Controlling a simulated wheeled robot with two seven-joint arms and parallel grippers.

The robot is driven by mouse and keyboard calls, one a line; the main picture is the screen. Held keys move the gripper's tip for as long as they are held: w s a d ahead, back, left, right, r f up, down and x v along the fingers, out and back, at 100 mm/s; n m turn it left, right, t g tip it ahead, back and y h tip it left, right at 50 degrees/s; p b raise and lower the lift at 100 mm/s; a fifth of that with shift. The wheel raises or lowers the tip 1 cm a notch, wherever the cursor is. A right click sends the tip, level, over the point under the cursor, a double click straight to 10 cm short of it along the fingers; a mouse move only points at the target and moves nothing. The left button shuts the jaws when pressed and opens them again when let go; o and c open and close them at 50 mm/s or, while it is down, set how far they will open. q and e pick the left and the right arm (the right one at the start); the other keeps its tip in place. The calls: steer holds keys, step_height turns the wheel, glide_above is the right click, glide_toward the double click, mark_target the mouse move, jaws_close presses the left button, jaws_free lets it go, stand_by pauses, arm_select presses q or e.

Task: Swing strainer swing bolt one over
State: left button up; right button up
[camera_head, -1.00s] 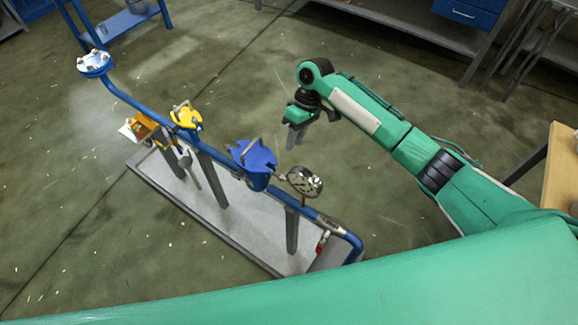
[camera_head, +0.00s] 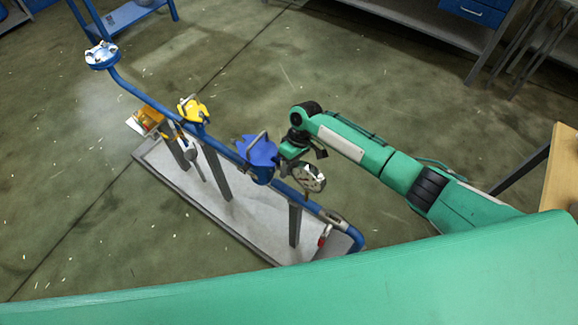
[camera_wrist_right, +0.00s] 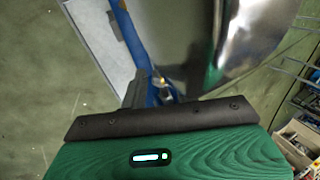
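The blue strainer (camera_head: 260,157) sits on the blue pipe line, with a grey metal bar or bolt standing up at its top. Single swing bolts are too small to tell apart. My right gripper (camera_head: 283,158) is close at the strainer's right side, between it and the round gauge-like disc. Whether it touches the strainer cannot be told. Its fingers are mostly hidden in the head view. In the right wrist view a grey finger-like part (camera_wrist_right: 138,90) shows beyond the dark gripper edge, beside the blue pipe (camera_wrist_right: 130,32). My left gripper is not in view.
The round disc (camera_head: 309,178) stands just right of my gripper. A yellow-topped fitting (camera_head: 193,109) and an orange part (camera_head: 147,118) are farther left on the line. The grey skid base (camera_head: 240,225) lies below. A shiny metal surface (camera_wrist_right: 245,35) fills the wrist view's upper right.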

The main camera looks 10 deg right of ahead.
steer(key=shift+c, duration=0.4)
jaws_close()
steer(key=shift+w+a+r+g+h+p, duration=0.25)
steer(key=shift+r+g+h+p, duration=0.15)
steer(key=shift+r+h+p, duration=0.1)
steer(key=g+h, duration=0.1)
steer(key=w+a+r+m+g+h+b, duration=0.1)
steer(key=g, duration=0.1)
steer(key=shift+h+b, duration=0.3)
steer(key=shift+h, duration=0.1)
steer(key=shift+r, duration=0.1)
steer(key=shift+o, duration=0.4)
jaws_free()
